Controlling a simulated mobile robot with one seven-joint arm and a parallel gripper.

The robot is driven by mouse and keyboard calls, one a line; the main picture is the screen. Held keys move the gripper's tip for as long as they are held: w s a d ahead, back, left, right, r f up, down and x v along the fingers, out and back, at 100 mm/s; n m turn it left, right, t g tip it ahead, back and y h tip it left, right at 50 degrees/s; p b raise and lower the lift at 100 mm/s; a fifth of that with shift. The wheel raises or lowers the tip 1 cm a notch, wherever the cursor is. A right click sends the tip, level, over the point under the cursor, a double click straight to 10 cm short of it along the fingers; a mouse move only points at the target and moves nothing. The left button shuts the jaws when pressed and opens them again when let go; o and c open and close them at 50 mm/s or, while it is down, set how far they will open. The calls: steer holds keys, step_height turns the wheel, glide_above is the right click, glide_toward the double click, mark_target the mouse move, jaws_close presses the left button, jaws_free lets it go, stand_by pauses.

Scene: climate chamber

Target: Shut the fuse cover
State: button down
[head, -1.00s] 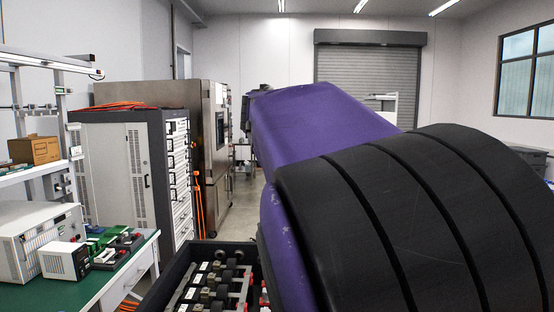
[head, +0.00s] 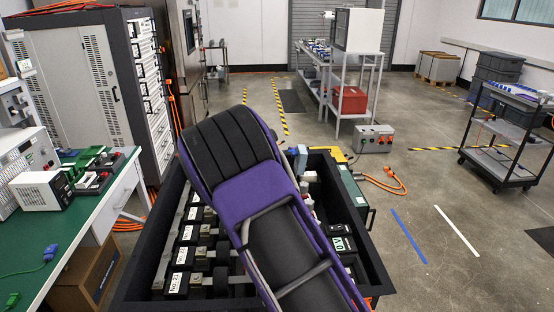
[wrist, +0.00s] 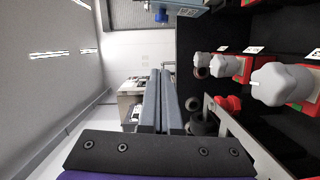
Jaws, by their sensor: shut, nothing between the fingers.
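I cannot pick out the fuse cover for certain in either view. An open black box (head: 372,250) holds rows of labelled modules (head: 181,256) in the head view, with my arm across its middle. My gripper (wrist: 161,74) shows in the wrist view with its two grey fingers together and nothing between them. To its right are several white knobs (wrist: 284,84) on red bases, along a dark surface. The fingers look apart from the knobs. My arm hides the gripper and much of the box's middle in the head view.
A green-topped bench (head: 60,250) with instruments stands at the left, close to the box. A grey cabinet (head: 80,85) is behind it. A grey control box (head: 373,138) with an orange cable lies beyond the box.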

mark_target(297, 161)
steer(key=w+d, duration=0.6)
steer(key=w, duration=0.3)
steer(key=shift+w+d+f+p, duration=0.2)
steer(key=shift+f+p, duration=0.1)
steer(key=shift+p, duration=0.1)
steer(key=shift+b, duration=0.35)
